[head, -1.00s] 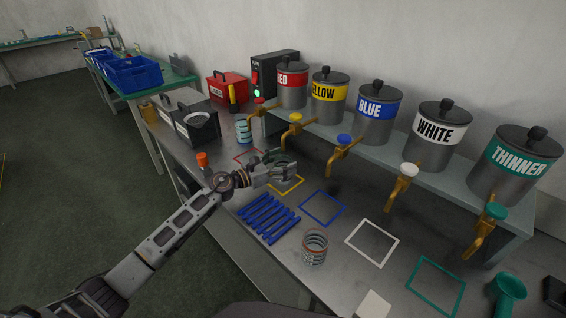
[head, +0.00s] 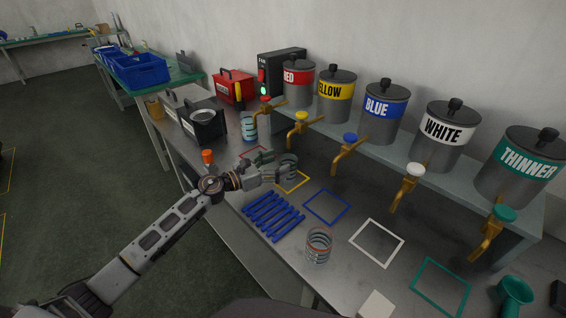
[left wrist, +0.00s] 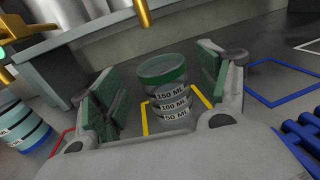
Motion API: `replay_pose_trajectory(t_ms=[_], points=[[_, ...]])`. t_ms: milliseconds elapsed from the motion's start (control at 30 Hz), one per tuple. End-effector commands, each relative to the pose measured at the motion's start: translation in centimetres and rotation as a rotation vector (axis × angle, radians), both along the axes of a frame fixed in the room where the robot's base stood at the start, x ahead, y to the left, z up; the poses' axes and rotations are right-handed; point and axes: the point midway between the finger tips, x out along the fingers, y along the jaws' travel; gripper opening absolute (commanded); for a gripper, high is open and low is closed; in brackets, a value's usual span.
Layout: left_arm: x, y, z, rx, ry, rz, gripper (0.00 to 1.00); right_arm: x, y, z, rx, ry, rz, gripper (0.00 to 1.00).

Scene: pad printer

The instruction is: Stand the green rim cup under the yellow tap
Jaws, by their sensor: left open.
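The green rim cup (left wrist: 163,90) stands upright in the left wrist view, with volume labels on its side. It stands inside the yellow square outline (left wrist: 146,119) on the bench. In the head view the cup (head: 288,166) is partly hidden by my gripper. The yellow tap (head: 300,120) hangs from the yellow can (head: 336,95) just above and behind it. My left gripper (head: 277,166) is open, its fingers on either side of the cup; in the left wrist view the gripper (left wrist: 163,85) shows gaps beside the cup. My right gripper is not in view.
A blue-banded cup (head: 249,126) stands by the red tap. A blue slatted rack (head: 273,217) lies near my left gripper. Blue (head: 327,190), white and green outlines to the right are empty.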

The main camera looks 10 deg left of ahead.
Motion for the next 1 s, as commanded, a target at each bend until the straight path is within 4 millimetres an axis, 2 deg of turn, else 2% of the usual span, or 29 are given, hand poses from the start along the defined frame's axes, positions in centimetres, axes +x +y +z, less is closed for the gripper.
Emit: replay_pose_trajectory(t_ms=[300,700,1000], points=[[-2.1,2.0,-0.1,0.001,0.001,0.001,0.75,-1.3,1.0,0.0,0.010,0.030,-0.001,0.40],[-4.4,4.3,-0.1,0.001,0.001,0.000,0.75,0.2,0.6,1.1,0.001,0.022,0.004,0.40],[-5.2,5.0,0.1,0.001,-0.001,0.000,0.75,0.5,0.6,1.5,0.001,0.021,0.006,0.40]])
